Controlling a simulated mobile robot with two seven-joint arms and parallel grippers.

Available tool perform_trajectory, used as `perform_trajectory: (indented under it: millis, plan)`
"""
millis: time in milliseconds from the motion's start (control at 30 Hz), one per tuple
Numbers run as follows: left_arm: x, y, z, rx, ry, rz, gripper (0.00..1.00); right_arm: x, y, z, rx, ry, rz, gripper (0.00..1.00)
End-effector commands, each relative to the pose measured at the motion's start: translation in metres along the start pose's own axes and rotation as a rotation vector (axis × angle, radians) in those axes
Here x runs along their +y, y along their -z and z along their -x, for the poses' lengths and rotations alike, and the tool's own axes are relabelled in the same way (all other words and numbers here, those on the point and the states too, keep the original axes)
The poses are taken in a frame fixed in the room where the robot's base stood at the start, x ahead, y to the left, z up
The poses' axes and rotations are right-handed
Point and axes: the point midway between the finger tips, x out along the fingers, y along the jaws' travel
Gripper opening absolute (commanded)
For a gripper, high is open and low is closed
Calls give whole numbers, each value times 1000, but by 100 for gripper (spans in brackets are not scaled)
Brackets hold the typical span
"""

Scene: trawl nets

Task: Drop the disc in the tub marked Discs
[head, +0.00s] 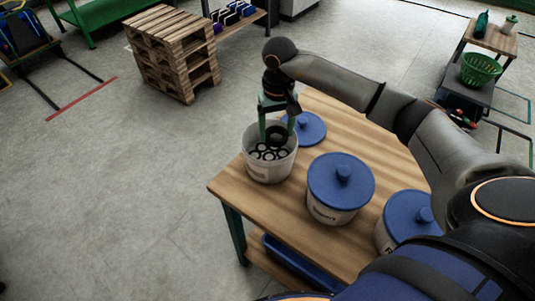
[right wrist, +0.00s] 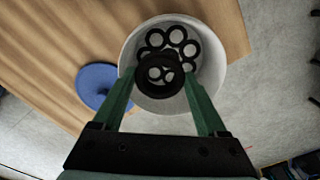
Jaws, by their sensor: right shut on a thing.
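My right gripper (head: 276,127) is shut on a black disc (head: 277,136) over the mouth of an open white tub (head: 268,171). In the right wrist view the disc (right wrist: 145,65) sits between the green fingers of the gripper (right wrist: 160,76). Several black rings lie on the floor of the tub (right wrist: 214,64). The tub has a dark label on its front, too small to read. I cannot tell the exact height of the disc above the rings. My left gripper is not in view.
A blue lid (head: 312,129) lies on the wooden table (head: 283,209) beside the open tub; it also shows in the right wrist view (right wrist: 91,84). Two tubs with blue lids, one in the middle (head: 340,183) and one nearer (head: 408,216), stand on the table.

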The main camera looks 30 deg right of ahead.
Motion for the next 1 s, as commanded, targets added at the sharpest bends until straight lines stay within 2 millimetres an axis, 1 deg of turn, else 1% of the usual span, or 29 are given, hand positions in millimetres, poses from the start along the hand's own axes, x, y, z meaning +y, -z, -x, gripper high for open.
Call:
perform_trajectory:
  millis: [167, 200, 400, 433, 667, 767, 867, 1000]
  plan:
    - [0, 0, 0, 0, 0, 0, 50, 0, 0, 0, 0, 0, 0, 21]
    - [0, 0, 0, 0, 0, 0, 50, 0, 0, 0, 0, 0, 0, 76]
    - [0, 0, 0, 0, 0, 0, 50, 0, 0, 0, 0, 0, 1, 99]
    - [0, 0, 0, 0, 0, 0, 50, 0, 0, 0, 0, 0, 1, 100]
    - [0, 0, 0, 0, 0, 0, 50, 0, 0, 1, 0, 0, 0, 100]
    - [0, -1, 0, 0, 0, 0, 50, 0, 0, 7, 1, 1, 0, 100]
    - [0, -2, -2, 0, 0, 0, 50, 0, 1, 22, 5, 1, 1, 100]
    - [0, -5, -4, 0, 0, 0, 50, 0, 1, 52, 6, 1, 1, 100]
